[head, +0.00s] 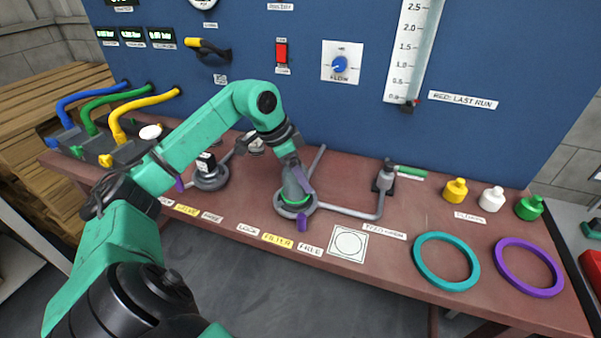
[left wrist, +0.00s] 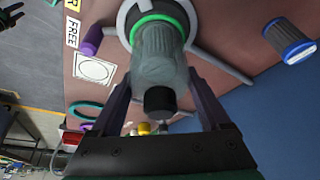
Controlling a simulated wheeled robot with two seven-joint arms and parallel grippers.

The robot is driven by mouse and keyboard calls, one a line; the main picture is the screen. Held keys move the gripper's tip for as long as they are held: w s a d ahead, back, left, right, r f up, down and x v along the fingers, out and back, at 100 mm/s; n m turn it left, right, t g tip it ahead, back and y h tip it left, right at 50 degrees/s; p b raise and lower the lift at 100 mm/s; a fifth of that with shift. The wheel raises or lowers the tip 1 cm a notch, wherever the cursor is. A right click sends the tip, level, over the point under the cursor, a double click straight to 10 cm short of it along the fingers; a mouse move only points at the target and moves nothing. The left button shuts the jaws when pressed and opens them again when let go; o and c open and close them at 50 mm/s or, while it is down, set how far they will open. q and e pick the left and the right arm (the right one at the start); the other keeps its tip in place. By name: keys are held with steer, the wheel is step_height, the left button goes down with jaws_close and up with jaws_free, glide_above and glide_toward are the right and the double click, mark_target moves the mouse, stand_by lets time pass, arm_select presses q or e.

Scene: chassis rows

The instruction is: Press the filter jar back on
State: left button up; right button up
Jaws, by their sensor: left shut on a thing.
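The filter jar (head: 294,190) is a cloudy grey cup with a green ring at its lower end. It stands upright at the round grey filter base (head: 283,209); I cannot tell whether it is fully seated. My left gripper (head: 300,183) is shut on the jar from above. In the left wrist view, its purple fingers flank the jar (left wrist: 158,58), which has a black knob at its near end. A purple lever (head: 302,222) sticks out of the base's front, near the FREE label (head: 310,249). My right gripper is not clearly seen.
A white square with a circle (head: 348,242) lies right of the base. Teal (head: 420,273) and purple (head: 504,268) rings lie farther right. Yellow, white and green bottles (head: 491,199) stand behind them. A second unit (head: 208,177) is left; a blue wall panel (head: 330,110) rises behind.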

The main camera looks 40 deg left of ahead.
arm_select(q)
steer(key=o, duration=1.3)
steer(key=shift+f, duration=0.15)
steer(key=p+v, duration=0.1)
steer(key=v, duration=1.3)
steer(key=shift+r+p, duration=0.25)
steer(key=shift+p, duration=0.15)
